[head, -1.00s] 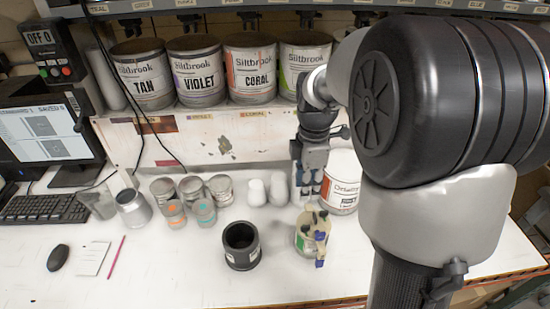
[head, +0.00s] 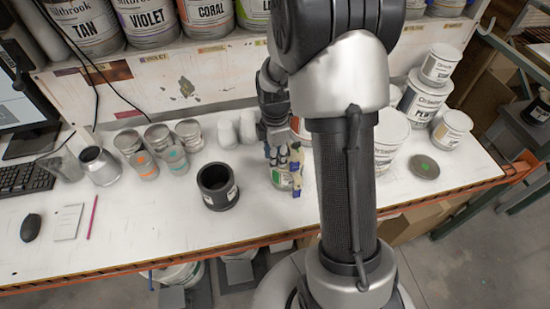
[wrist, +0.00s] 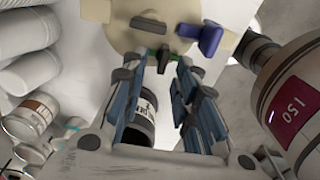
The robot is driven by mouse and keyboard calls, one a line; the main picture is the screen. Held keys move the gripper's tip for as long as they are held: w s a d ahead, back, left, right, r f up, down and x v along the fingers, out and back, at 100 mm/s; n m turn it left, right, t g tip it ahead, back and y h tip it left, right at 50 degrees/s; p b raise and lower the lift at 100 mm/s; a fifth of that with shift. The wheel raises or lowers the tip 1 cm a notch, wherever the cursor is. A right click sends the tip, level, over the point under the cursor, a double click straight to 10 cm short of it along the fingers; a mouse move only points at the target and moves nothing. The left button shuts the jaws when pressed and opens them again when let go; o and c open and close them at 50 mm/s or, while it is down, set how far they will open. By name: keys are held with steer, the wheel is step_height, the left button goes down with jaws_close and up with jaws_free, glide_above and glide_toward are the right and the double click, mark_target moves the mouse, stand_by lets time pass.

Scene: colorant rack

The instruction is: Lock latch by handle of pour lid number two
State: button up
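A small can (head: 281,180) with a green-and-white label stands on the white bench, topped by a cream pour lid (head: 293,157) with dark blue handles. In the wrist view the cream lid (wrist: 150,38) is at the top, with a blue handle (wrist: 205,38) sticking out to its right and a dark knob. No number is readable on it. My gripper (head: 272,150) is right at the lid from behind. In the wrist view my gripper (wrist: 165,72) is open, fingers apart, tips near the lid's edge. Contact cannot be told.
A black pot (head: 217,188) stands left of the can. White bottles (head: 237,130) and small tins (head: 172,160) are behind left. White pails (head: 390,135) stand right, behind my arm. A red-labelled container (wrist: 300,95) is at the wrist view's right. The front bench is clear.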

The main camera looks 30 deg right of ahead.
steer(key=shift+f, duration=0.55)
jaws_close()
